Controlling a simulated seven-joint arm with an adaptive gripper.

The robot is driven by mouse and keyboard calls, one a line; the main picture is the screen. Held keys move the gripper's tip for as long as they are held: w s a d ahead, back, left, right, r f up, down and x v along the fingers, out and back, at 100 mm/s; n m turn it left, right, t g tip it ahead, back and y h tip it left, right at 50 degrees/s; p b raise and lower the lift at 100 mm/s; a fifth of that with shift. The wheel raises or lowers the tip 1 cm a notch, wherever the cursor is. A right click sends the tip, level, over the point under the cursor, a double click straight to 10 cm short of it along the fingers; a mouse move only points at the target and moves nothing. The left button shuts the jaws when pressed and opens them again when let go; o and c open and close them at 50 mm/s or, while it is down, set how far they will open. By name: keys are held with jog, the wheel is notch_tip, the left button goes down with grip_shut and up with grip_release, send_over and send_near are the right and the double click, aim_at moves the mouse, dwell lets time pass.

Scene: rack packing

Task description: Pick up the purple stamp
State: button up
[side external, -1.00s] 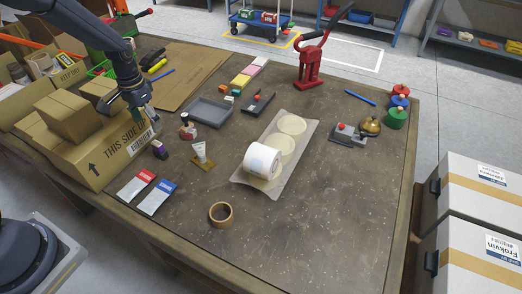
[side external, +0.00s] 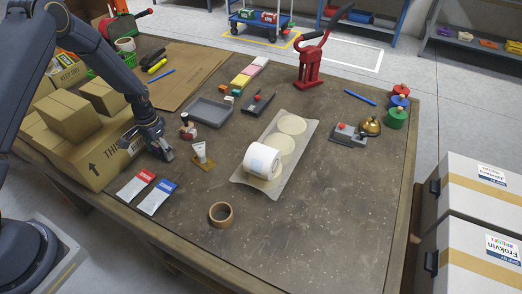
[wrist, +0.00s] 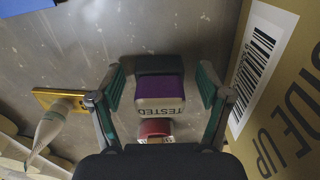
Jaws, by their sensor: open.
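The purple stamp (wrist: 160,90) shows in the wrist view as a block with a dark top part, a purple band and a pale face marked TESTED. It lies on the table between the open fingers of my gripper (wrist: 163,85), with a gap on each side. In the side external view my gripper (side external: 163,155) is low over the table beside the large cardboard box, and it hides the stamp there.
The large cardboard box (side external: 92,160) stands close on one side of my gripper. A white tube on a yellow-brown base (side external: 202,160) stands on the other side. Red and blue cards (side external: 157,197) lie in front.

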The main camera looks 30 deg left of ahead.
jog(key=c, duration=1.2)
jog(key=shift+r, duration=0.15)
jog(key=shift+c, duration=0.2)
